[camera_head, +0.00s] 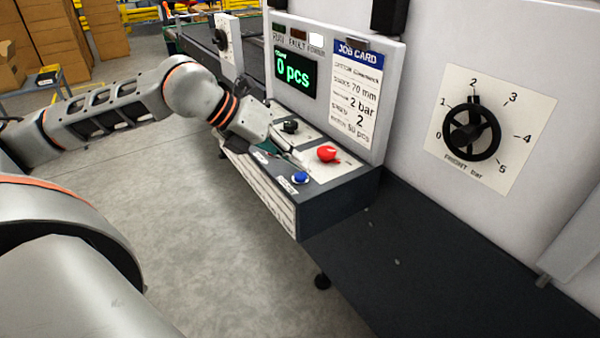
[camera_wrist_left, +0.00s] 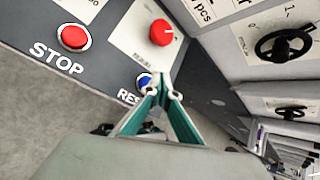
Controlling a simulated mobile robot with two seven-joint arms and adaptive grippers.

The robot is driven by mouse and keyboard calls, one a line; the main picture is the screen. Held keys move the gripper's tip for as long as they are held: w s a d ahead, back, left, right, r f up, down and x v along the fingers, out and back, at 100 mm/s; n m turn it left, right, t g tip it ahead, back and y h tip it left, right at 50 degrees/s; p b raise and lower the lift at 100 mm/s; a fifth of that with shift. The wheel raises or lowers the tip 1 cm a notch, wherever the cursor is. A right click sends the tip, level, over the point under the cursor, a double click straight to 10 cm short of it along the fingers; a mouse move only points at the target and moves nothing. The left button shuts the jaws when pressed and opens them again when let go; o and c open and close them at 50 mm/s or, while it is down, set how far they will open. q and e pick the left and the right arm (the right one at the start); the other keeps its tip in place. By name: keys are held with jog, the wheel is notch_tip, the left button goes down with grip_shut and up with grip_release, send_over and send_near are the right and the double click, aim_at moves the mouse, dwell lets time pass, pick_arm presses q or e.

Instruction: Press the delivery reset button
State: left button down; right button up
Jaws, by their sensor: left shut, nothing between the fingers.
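The blue reset button (camera_head: 300,177) sits near the front edge of the sloped control panel (camera_head: 345,172). In the left wrist view the blue button (camera_wrist_left: 143,80) is partly hidden behind a fingertip, and only "RES" of its label shows. My left gripper (camera_head: 302,166) is shut and empty, reaching over the panel from the left. In the left wrist view its green-sided fingers (camera_wrist_left: 164,92) meet at the tips, just beside the button in the picture. Whether they touch it I cannot tell. My right gripper is not in view.
A red knob (camera_head: 327,154) stands behind the blue button, and a black knob (camera_head: 290,127) farther along. A red STOP button (camera_wrist_left: 73,37) shows in the left wrist view. The display (camera_head: 294,73) reads 0 pcs. A black handwheel (camera_head: 470,132) is on the right wall.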

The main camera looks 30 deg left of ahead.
aim_at(296, 175)
pick_arm(q)
jog(key=shift+r+p, duration=1.7)
jog(key=shift+r, duration=0.85)
jog(key=shift+f, duration=0.1)
